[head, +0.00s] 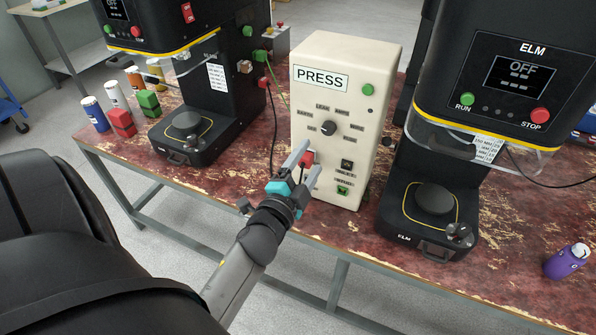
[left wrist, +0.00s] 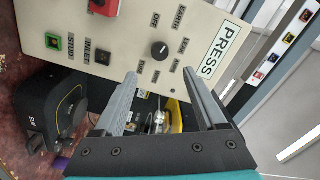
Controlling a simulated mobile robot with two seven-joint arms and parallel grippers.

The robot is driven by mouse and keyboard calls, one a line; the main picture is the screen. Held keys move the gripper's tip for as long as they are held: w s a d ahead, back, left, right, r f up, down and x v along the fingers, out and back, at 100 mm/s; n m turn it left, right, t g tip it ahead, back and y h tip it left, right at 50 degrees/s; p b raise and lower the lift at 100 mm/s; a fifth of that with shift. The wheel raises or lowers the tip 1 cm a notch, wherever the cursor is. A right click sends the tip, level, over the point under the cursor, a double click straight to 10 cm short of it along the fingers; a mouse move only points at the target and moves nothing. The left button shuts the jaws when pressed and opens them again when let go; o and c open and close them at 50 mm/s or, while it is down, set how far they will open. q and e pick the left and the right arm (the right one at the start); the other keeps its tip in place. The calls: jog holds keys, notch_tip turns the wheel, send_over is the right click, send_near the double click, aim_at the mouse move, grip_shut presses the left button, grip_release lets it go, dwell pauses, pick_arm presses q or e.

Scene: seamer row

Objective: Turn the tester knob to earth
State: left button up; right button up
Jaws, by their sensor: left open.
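The tester is an upright cream box (head: 345,75) labelled PRESS, standing on the bench between two black machines. Its round dark knob (head: 328,129) sits mid-panel, ringed by small labels; EARTH (head: 305,114) is at its upper left and OFF at its left. In the left wrist view the knob (left wrist: 159,50) shows clear, with EARTH (left wrist: 180,18) above it to the right. I cannot surely tell where its pointer stands. My left gripper (head: 306,160) is open and empty in front of the panel, below and left of the knob, apart from it. My right gripper is not in view.
A red switch (head: 308,158) is partly behind my left fingers. A black switch and green socket (head: 343,190) are low on the panel. Black ELM machines (head: 515,75) flank the tester. Cables hang at its left. A purple can (head: 566,261) lies at right on the worn red bench (head: 330,233).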

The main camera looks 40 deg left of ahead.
pick_arm(q)
jog(key=shift+v, duration=2.55)
jog(key=s+d+f+n+g+h+b, duration=0.1)
jog(key=s+d+f+g, duration=0.15)
jog(key=f, duration=0.85)
jog(key=s+d+f+n+g+h+b, duration=0.1)
jog(key=s+d+f+n+g, duration=0.15)
jog(key=f, duration=0.75)
jog(key=s+d+f+n+g+h+b, duration=0.1)
jog(key=s+d+f+g+h, duration=0.15)
jog(key=f, duration=0.85)
jog(key=s+f+n+g, duration=0.1)
jog(key=s+f+g, duration=0.3)
jog(key=s+f, duration=0.5)
jog(key=s+d+f+n+g+b, duration=0.1)
jog(key=s+f+n+g, duration=0.1)
jog(key=s+f+g, duration=0.3)
jog(key=s+f, duration=0.4)
jog(key=s, duration=0.7)
jog(key=shift+s+d, duration=0.2)
jog(key=shift+s, duration=0.1)
